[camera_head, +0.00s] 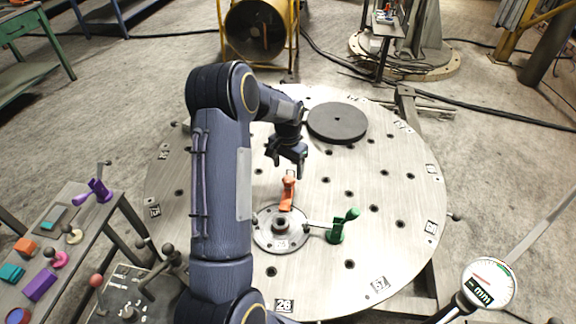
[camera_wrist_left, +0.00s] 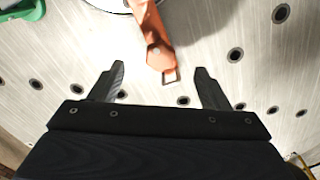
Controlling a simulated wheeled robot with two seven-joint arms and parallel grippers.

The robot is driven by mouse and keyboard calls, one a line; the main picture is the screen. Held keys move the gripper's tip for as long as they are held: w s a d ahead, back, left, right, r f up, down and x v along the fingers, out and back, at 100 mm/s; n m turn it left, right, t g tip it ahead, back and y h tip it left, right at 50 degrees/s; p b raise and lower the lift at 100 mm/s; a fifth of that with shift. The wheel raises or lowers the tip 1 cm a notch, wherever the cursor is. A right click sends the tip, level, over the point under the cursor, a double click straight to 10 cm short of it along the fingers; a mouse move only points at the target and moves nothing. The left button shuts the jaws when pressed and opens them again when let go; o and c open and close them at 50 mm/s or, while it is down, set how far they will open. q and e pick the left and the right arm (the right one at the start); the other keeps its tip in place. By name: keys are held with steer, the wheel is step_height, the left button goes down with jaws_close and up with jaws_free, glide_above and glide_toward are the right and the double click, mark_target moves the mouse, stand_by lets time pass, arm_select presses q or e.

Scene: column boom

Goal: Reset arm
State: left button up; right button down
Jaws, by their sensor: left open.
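My left arm comes in from the left and reaches over a round metal table (camera_head: 390,255) with several holes. My left gripper (camera_head: 290,160) is open and empty above the table, behind an orange clamp-like piece (camera_head: 288,192). In the left wrist view the two fingers (camera_wrist_left: 160,85) are spread apart, with the orange piece (camera_wrist_left: 155,42) ahead of the gap between them. No contact with it shows. A green piece with a handle (camera_head: 338,232) stands right of the metal hub (camera_head: 280,232); part of the green piece also shows in the left wrist view (camera_wrist_left: 22,20). My right gripper is not in view.
A dark disc (camera_head: 337,122) lies at the back of the table. A side bench (camera_head: 75,245) at the left holds several coloured parts. A dial gauge (camera_head: 488,285) is at the lower right. A yellow-framed fan (camera_head: 257,30) stands behind. The table's right part is mostly clear.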

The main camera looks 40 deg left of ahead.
arm_select(q)
step_height(320, 180, up, 8)
steer(key=shift+b, duration=0.4)
steer(key=s+d+r+t+h, duration=0.2)
steer(key=s+d+r+t, duration=0.1)
steer(key=s+d+r, duration=0.75)
steer(key=s+d+t+h, duration=0.1)
steer(key=s+d, duration=0.4)
steer(key=s, duration=0.2)
steer(key=s+d+f+n+t, duration=0.1)
steer(key=s+d, duration=0.4)
steer(key=s, duration=0.3)
steer(key=shift+s+d+f+t+h, duration=0.2)
steer(key=shift+s+d+t+h, duration=0.1)
steer(key=shift+d+h, duration=0.1)
steer(key=shift+a, duration=0.1)
